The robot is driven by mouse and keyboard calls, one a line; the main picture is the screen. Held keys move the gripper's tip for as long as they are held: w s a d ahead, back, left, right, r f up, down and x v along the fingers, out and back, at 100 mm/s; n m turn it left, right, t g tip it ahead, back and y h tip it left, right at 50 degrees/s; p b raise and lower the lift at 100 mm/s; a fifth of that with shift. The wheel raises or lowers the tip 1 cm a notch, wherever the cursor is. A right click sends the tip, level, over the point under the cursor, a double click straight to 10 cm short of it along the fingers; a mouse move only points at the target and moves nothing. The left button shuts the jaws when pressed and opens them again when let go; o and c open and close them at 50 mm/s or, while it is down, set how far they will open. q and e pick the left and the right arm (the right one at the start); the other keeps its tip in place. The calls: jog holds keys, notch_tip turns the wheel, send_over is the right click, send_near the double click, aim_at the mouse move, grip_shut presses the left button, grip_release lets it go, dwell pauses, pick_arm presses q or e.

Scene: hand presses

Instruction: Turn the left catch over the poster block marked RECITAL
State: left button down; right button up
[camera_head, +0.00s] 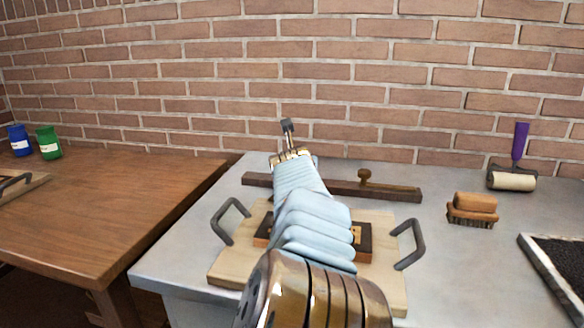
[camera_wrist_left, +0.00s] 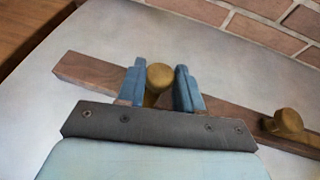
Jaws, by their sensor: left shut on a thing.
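A dark wooden bar (camera_head: 396,192) lies across the bench behind a pale board (camera_head: 228,268), and shows in the left wrist view (camera_wrist_left: 90,76). It carries two brass-coloured knobs. The right knob (camera_head: 365,175) stands free and also shows in the left wrist view (camera_wrist_left: 286,122). The left knob (camera_wrist_left: 160,76) is between the blue fingers of my left gripper (camera_wrist_left: 161,90), which is shut on it; my arm hides it in the head view. A dark-edged block (camera_head: 363,243) sits on the board, mostly hidden by my arm. No RECITAL lettering is visible. My right gripper is out of view.
The board has two grey handles, left (camera_head: 229,222) and right (camera_head: 409,245). On the right are a brush (camera_head: 472,209), a purple-handled roller (camera_head: 512,178) and a dark tray (camera_head: 527,244). A brick wall (camera_head: 400,80) stands behind. A wooden table (camera_head: 110,210) stands left.

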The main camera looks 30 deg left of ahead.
pick_arm(q)
jog(key=shift+w+d+n+g+y, duration=0.1)
jog(key=shift+d+n+g+y, duration=0.05)
jog(key=shift+n+g+y, duration=0.7)
jog(key=shift+n+y, duration=0.25)
jog(key=shift+n, duration=0.1)
jog(key=c, duration=0.8)
grip_release()
jog(key=v, duration=1.4)
jog(key=shift+b, duration=0.3)
